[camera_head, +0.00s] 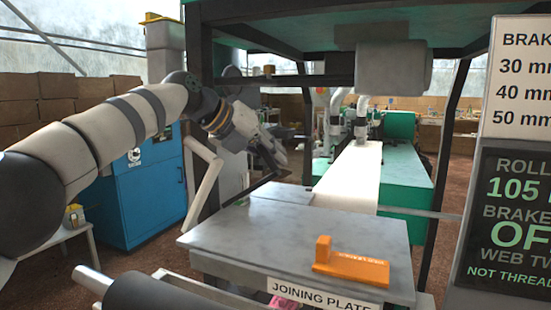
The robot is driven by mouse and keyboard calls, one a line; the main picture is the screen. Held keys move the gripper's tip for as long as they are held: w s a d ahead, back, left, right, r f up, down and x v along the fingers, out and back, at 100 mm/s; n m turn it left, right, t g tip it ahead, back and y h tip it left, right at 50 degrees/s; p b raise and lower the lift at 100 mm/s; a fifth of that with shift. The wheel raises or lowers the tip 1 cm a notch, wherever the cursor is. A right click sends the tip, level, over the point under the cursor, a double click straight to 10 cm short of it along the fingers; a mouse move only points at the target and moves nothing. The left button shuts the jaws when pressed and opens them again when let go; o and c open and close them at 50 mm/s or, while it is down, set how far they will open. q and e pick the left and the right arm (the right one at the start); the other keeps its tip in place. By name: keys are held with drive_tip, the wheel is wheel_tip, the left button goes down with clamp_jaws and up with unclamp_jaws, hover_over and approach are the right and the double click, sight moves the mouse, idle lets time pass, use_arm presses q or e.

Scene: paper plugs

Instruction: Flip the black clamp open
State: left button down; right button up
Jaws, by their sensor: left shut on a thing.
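My left gripper (279,166) reaches in from the left and points down beside the back left corner of the grey joining table. It is shut on the black clamp (255,190), a thin dark bar at that corner. The bar slopes up to the right toward my fingers. The exact contact is small and dark, and my fingers partly hide it. My right gripper is not in view.
An orange block tool (349,264) lies on the front right of the grey joining table (300,226). A white paper web (350,174) runs away behind it. A dark roller (153,296) is at the front left. A display panel (505,220) stands at right.

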use_arm(q)
drive_tip(key=shift+a, duration=0.15)
drive_tip(key=c, duration=1.7)
unclamp_jaws()
drive_tip(key=shift+a, duration=0.1)
drive_tip(key=shift+o, duration=0.2)
